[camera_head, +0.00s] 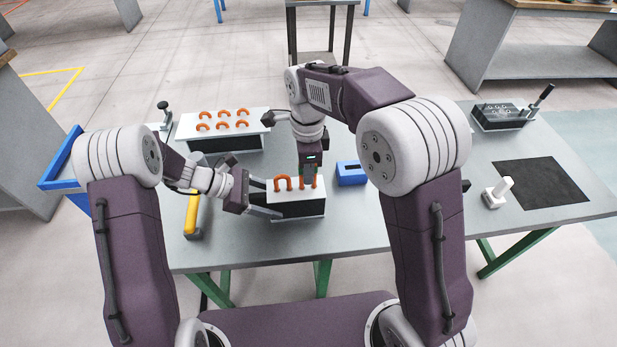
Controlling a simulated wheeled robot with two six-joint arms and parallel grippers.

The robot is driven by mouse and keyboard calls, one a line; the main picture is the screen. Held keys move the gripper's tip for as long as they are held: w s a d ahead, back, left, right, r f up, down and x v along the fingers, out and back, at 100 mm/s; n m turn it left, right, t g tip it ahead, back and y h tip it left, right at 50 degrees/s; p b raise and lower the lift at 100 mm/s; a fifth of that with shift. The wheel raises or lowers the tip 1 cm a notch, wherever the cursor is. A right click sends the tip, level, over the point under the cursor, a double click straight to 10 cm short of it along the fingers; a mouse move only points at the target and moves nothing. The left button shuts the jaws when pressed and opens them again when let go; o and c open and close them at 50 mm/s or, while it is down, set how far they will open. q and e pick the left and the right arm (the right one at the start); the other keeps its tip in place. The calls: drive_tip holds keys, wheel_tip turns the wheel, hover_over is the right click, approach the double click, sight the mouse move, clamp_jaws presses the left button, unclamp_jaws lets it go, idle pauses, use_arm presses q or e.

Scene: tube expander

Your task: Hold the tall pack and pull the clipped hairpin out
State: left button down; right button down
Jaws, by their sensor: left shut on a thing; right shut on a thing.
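The tall pack (297,208), a dark block with a white top plate, stands on the table in front of me. Orange hairpins (282,183) stand up from its top. My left gripper (263,198) reaches in from the left and is shut on the pack, with one finger on the far side and one on the near side. My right gripper (307,181) points straight down over the right part of the pack. It is shut on an orange hairpin, mostly hidden between its fingers. I cannot tell whether this hairpin is still seated in the pack.
Behind stands a wider pack (242,133) with several orange hairpins. A blue block (350,174) is right of the tall pack, a yellow-handled tool (192,213) left. A white stand (497,193), black mat (543,182) and dark fixture (500,117) are at the right. A blue tray (62,160) is at the left edge.

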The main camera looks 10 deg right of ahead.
drive_tip(key=shift+r, duration=0.2)
drive_tip(key=shift+r, duration=5.35)
use_arm(q)
unclamp_jaws()
